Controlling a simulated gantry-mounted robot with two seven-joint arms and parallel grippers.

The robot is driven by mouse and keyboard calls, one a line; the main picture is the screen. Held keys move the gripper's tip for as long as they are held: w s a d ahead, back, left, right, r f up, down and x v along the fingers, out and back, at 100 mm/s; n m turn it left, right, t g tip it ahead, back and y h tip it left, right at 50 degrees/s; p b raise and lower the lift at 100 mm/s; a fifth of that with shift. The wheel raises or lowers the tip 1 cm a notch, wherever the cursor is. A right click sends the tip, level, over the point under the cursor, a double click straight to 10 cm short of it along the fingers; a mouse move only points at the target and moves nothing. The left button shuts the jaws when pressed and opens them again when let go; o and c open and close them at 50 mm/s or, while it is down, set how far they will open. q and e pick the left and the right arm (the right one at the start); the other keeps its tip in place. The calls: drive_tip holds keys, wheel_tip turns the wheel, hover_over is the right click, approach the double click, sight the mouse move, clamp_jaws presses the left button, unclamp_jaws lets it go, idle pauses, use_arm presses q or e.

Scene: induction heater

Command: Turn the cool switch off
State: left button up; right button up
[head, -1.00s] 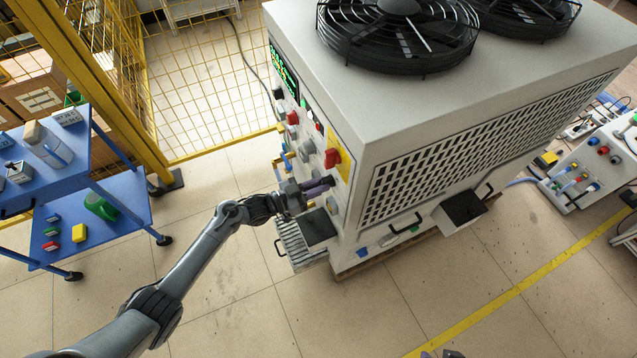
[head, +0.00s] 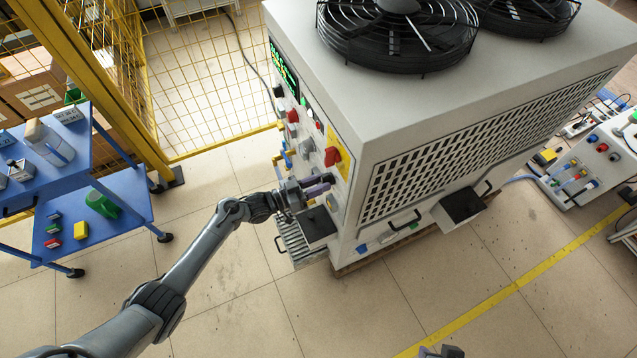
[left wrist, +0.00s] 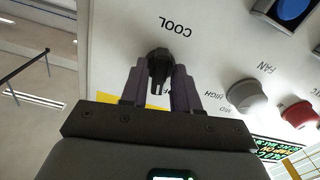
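The cool switch (left wrist: 158,64) is a black knob with a pointer, on the white panel below the printed word COOL in the left wrist view. My left gripper (left wrist: 160,78) has its two purple-grey fingers on either side of this knob, close against it, with little gap visible. In the head view my left gripper (head: 322,181) is at the lower part of the heater's front panel (head: 328,133), and its fingers hide the switch. The printed word near the knob's right side is partly hidden by a finger. Only the tips of my right gripper (head: 441,352) show at the bottom edge.
A red rotary switch (head: 333,156) on a yellow plate sits above my left gripper. A grey fan knob (left wrist: 246,96) and a red knob (left wrist: 299,114) are close by. A blue cart (head: 120,200) stands left, with clear floor between.

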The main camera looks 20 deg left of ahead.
use_arm(q)
drive_tip(key=shift+o, duration=0.8)
drive_tip(key=shift+a, duration=0.1)
drive_tip(key=v, duration=1)
drive_tip(key=shift+s+a+p, duration=0.15)
drive_tip(key=shift+s+p, duration=0.15)
drive_tip(key=shift+p, duration=0.15)
